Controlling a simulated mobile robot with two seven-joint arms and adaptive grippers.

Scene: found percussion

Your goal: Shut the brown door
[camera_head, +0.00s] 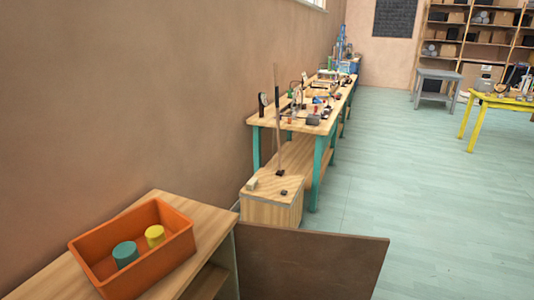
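The brown door (310,265) is a flat, dark brown panel in the lower middle of the head view. It stands open, reaching out to the right from the far end of the light wooden cabinet (208,222). Its lower part is cut off by the bottom of the picture. Part of the cabinet's open inside shows to the left of the door. Neither of my grippers is in view.
An orange bin (180,255) on the cabinet holds a green cylinder (125,254) and a yellow one (155,236). Behind the door stand a wooden box (272,211) and a long cluttered workbench (262,121). The floor (420,190) to the right is clear.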

